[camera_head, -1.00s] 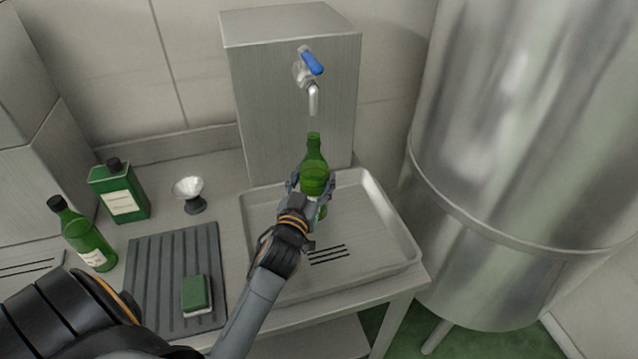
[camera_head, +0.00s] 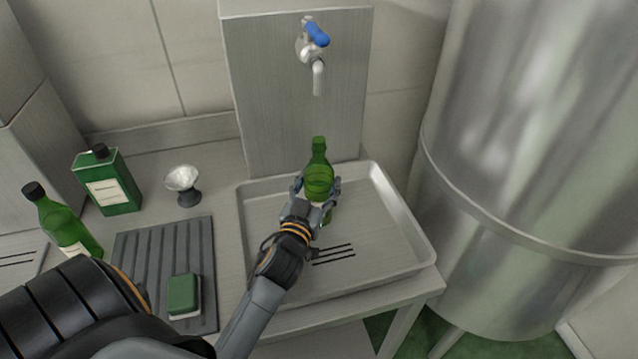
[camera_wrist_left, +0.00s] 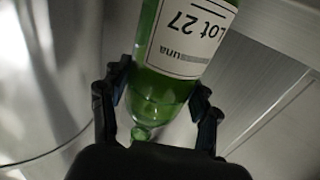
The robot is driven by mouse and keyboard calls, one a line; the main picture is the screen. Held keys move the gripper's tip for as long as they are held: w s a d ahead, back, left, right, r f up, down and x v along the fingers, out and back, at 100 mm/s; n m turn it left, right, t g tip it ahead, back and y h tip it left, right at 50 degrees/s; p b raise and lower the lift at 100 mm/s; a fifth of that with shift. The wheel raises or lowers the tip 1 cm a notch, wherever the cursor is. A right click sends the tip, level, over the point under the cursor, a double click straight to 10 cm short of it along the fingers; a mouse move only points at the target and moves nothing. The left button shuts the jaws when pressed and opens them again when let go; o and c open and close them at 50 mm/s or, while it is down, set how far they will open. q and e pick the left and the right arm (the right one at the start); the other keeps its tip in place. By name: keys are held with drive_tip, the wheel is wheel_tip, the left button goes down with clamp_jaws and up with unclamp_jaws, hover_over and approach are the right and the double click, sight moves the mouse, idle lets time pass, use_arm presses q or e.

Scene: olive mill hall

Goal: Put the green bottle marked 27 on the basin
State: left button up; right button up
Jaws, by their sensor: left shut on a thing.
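A green glass bottle (camera_head: 319,174) is in my left gripper (camera_head: 316,190), over the back middle part of the basin (camera_head: 384,232), below the tap. In the left wrist view, the bottle's (camera_wrist_left: 150,87) white label reads "Lot 27", and my left gripper's fingers (camera_wrist_left: 158,95) are on both sides of it. The left gripper is shut on the bottle. The bottle looks close to upright. The gripper hides its lower part, so I cannot tell whether its base touches the basin floor. The basin is a shallow steel tray with dark slots and is otherwise empty. My right gripper is not in view.
A tap (camera_head: 313,50) with a blue lever sticks out above the basin. To the left are another green bottle (camera_head: 62,226), a green canister (camera_head: 108,182), a small metal cup (camera_head: 184,184) and a ribbed mat (camera_head: 206,250) with a green sponge (camera_head: 183,294). A large steel tank (camera_head: 530,150) stands right.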

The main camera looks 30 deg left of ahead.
sight(314, 193)
use_arm(q)
drive_tip(key=shift+f, duration=0.1)
drive_tip(key=o, duration=1.3)
drive_tip(key=shift+o, duration=1.1)
drive_tip(key=shift+f, duration=0.1)
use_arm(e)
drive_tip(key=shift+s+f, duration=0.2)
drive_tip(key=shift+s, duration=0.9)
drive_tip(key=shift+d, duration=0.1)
use_arm(q)
drive_tip(key=shift+r, duration=0.25)
drive_tip(key=shift+s+f, duration=0.15)
drive_tip(key=shift+s, duration=0.1)
drive_tip(key=b+v, duration=0.2)
drive_tip(key=v, duration=0.5)
drive_tip(key=shift+d, duration=0.1)
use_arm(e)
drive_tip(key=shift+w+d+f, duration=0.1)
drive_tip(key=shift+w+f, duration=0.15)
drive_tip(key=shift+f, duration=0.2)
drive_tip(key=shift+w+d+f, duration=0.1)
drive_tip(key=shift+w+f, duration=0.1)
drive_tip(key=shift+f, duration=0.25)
